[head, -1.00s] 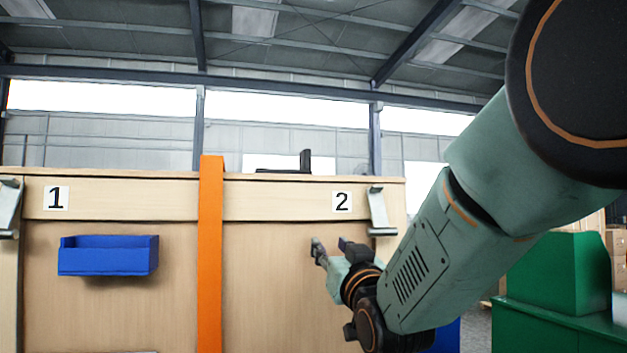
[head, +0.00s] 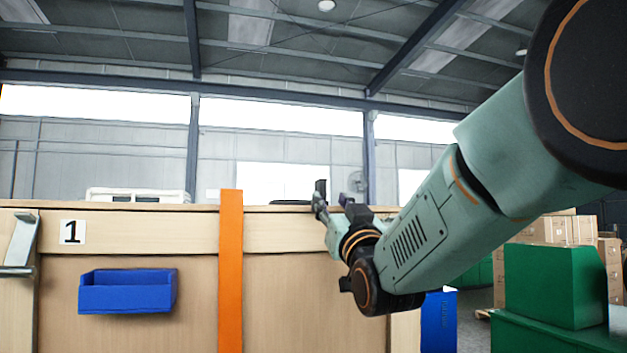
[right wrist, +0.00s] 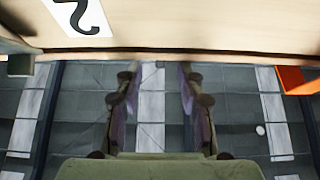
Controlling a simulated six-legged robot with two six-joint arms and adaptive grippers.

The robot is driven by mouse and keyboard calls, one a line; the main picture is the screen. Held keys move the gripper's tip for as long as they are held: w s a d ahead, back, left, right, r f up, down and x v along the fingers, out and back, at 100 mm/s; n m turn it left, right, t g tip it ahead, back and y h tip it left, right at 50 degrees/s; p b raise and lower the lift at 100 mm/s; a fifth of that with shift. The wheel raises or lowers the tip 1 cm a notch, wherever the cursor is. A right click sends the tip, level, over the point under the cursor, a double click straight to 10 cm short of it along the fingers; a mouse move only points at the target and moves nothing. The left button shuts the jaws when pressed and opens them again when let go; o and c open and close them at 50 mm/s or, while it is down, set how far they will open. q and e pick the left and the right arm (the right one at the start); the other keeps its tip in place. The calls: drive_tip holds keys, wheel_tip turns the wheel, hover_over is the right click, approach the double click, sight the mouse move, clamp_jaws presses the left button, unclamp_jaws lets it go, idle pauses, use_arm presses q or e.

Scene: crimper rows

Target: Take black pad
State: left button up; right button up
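A black thing (head: 290,202), which may be the black pad, lies flat on the top edge of the wooden board, with an upright dark piece at its right end. It is partly hidden behind my right gripper (head: 336,207), so I cannot tell its full shape. My right gripper is raised at the board's top edge, in front of the thing's right end. In the right wrist view the gripper's fingers (right wrist: 162,95) are apart, with only the roof between them. My left gripper is not in view.
The wooden board (head: 150,231) carries a blue bin (head: 128,291), a number 1 label (head: 73,232) and an orange upright strip (head: 231,270). The number 2 label (right wrist: 80,15) shows in the right wrist view. Green blocks (head: 555,287) and cartons (head: 560,229) stand at the right.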

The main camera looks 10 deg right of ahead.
sight(323, 191)
drive_tip(key=x, duration=0.1)
drive_tip(key=p+x, duration=0.1)
drive_tip(key=x, duration=0.1)
drive_tip(key=p+x, duration=0.1)
drive_tip(key=x, duration=0.1)
drive_tip(key=shift+w+a+r, duration=0.15)
drive_tip(key=shift+w+a, duration=0.05)
drive_tip(key=shift+a, duration=0.1)
drive_tip(key=shift+w+r, duration=0.1)
drive_tip(key=shift+w, duration=0.2)
drive_tip(key=shift+w+d+r, duration=0.2)
drive_tip(key=shift+w+d, duration=0.2)
drive_tip(key=shift+w, duration=0.1)
drive_tip(key=shift+a, duration=0.35)
drive_tip(key=shift+c, duration=0.3)
drive_tip(key=shift+d, duration=0.3)
clamp_jaws()
drive_tip(key=shift+a, duration=0.15)
drive_tip(key=shift+a, duration=0.1)
drive_tip(key=shift+r, duration=0.1)
